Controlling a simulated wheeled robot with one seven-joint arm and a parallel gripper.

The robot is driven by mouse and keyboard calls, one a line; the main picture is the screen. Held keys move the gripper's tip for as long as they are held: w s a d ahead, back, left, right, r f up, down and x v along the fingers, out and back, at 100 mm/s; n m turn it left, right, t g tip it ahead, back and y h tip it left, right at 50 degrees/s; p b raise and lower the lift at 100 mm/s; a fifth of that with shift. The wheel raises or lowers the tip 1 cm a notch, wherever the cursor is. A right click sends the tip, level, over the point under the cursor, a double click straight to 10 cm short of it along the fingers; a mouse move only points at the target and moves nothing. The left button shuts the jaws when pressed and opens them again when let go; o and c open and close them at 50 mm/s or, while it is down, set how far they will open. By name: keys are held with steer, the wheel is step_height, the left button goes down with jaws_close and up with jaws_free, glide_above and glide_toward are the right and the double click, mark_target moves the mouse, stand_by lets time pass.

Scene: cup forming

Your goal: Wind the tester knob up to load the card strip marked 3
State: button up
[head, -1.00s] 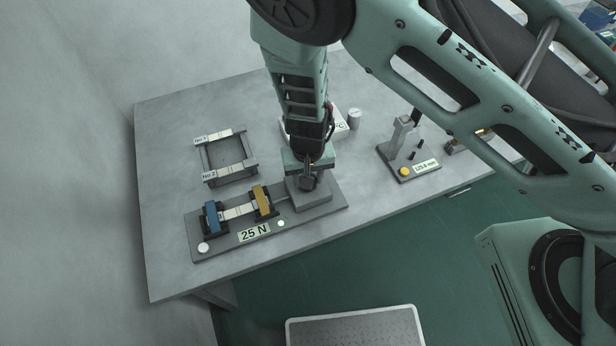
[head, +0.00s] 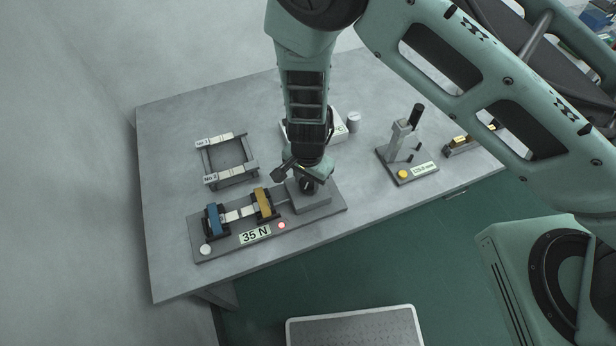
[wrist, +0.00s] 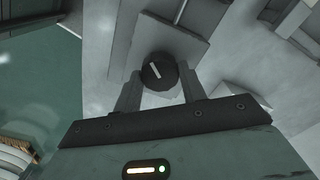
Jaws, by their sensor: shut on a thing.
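The tester (head: 215,249) lies near the table's front left. Its display (head: 255,234) reads 35 N, and a red light (head: 281,225) glows beside it. A pale card strip (head: 238,214) spans the blue clamp (head: 215,220) and the yellow clamp (head: 265,204); its mark is too small to read. My gripper (wrist: 160,90) is shut on the black round knob (wrist: 160,70), whose white pointer line tilts slightly in the wrist view. In the head view my gripper (head: 305,180) sits above the tester's grey block (head: 316,202) and hides most of the knob.
A dark rack (head: 228,158) with strips labelled No 1 and No 2 stands behind the tester. A device with a black lever and yellow button (head: 402,174) stands to the right. A small cylinder (head: 353,125) and a white box are behind my arm. The table's left side is clear.

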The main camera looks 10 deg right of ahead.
mark_target(308, 183)
steer(key=shift+m, duration=0.3)
steer(key=o, duration=1)
steer(key=shift+r, duration=0.15)
step_height(308, 183, up, 17)
steer(key=shift+r+b, duration=0.1)
steer(key=shift+b, duration=1.05)
